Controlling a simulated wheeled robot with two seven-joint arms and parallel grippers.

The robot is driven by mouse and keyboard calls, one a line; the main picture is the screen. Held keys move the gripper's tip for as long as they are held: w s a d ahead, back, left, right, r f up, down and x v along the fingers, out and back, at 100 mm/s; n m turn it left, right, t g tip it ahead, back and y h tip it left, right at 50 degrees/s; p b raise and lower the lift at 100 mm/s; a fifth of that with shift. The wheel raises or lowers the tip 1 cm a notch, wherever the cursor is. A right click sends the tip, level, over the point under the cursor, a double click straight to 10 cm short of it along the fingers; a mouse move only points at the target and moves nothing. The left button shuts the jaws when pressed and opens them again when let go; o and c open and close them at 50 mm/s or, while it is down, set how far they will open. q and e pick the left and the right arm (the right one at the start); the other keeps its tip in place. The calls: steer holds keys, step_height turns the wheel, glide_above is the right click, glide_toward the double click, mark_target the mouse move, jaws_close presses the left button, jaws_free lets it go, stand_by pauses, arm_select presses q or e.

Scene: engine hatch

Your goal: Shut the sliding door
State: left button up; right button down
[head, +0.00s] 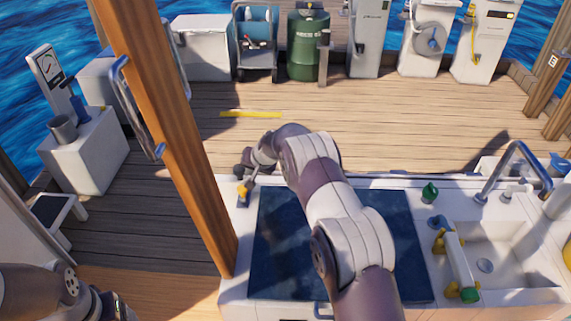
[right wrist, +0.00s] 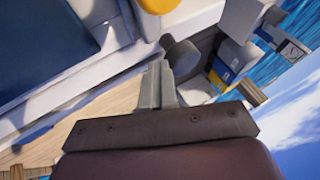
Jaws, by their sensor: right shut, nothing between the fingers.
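An upright wooden panel edge (head: 165,130) with metal bar handles (head: 135,105) on it stands left of centre in the head view. It appears to be the sliding door seen nearly edge-on. My right gripper (head: 246,183) is to the right of this edge, over the far left corner of the counter, apart from the handles. In the right wrist view its fingers (right wrist: 161,82) are together and empty, with a dark rounded thing (right wrist: 181,56) just beyond the tips. My left arm shows at the lower left of the head view, but its gripper is not visible.
A small yellow-and-blue item (head: 242,192) lies near my right gripper. Beyond is open wooden deck (head: 390,125). A grey bench box (head: 85,150) stands left.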

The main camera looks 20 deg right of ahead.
glide_above(228, 182)
steer(key=shift+w+f+p, duration=0.1)
steer(key=shift+p, duration=0.3)
steer(key=a+b, duration=0.1)
steer(key=w+a+b, duration=0.1)
steer(key=a, duration=0.1)
steer(key=w+a+b, duration=0.1)
steer(key=a, duration=0.1)
steer(key=shift+w+f, duration=0.2)
steer(key=shift+w, duration=0.05)
arm_select(q)
step_height(228, 182, down, 2)
steer(key=shift+b, duration=0.4)
arm_select(e)
steer(key=shift+w+a+r, duration=0.25)
steer(key=shift+a+r, duration=0.05)
steer(key=shift+a, duration=0.15)
steer(key=shift+d, duration=0.1)
